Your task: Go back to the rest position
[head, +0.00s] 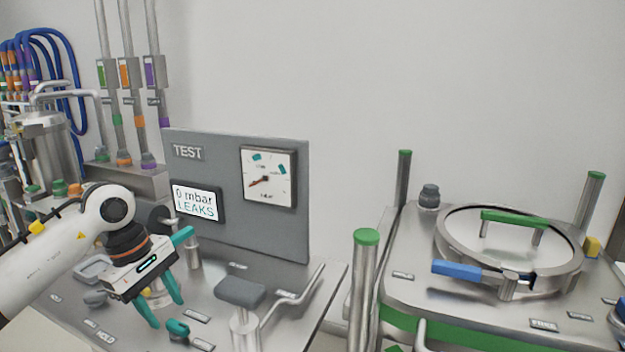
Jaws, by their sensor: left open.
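My left gripper (178,278), with teal fingers, hangs over the left part of the metal test bench (310,325). Its fingers are apart and I see nothing held between them. My left arm comes in from the left edge, white with an orange ring near the wrist. A small teal knob (178,328) sits on the bench just below the fingertips; I cannot tell whether they touch it. My right gripper is not in view.
A grey TEST panel (225,235) with a gauge (268,178) and a display (197,202) reading "0 mbar LEAKS" stands behind. A bent lever (300,298) rises nearby. At right is a round-lidded vessel (508,250) with a blue handle (468,270) and green-capped posts (364,285).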

